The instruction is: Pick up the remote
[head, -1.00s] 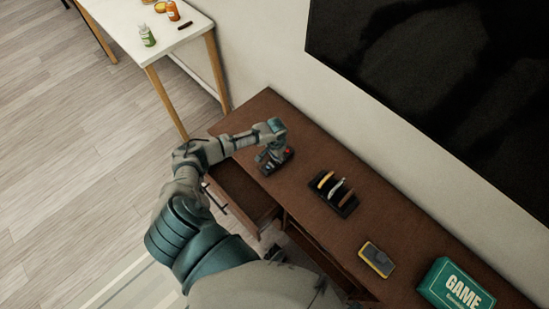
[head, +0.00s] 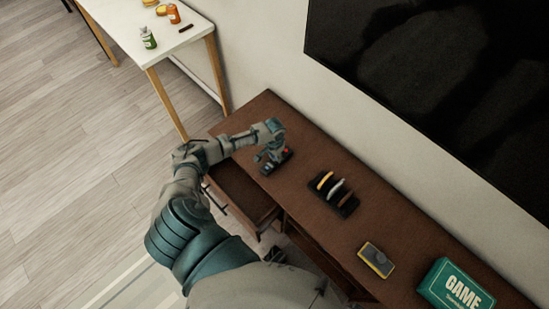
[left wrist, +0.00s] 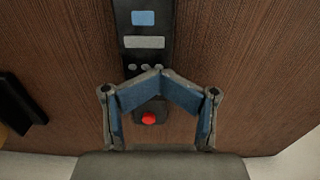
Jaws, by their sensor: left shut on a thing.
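The remote (head: 268,168) is dark and lies on the brown cabinet top, near its far left end. In the left wrist view the remote (left wrist: 145,43) runs lengthwise away from me, with a blue button, a grey button and a red button. My left gripper (head: 269,154) is over the remote in the head view and hides part of it. In the left wrist view my left gripper (left wrist: 160,71) has its fingers drawn together and is shut on the remote. I cannot tell any clear gap between remote and cabinet top. My right gripper is not in view.
On the cabinet (head: 405,225) stand a black rack (head: 348,207) with several coloured pieces, a yellow-grey object (head: 376,260) and a green game box (head: 456,284). An open drawer (head: 241,194) juts out below my left arm. A white table (head: 126,18) holds bottles at upper left.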

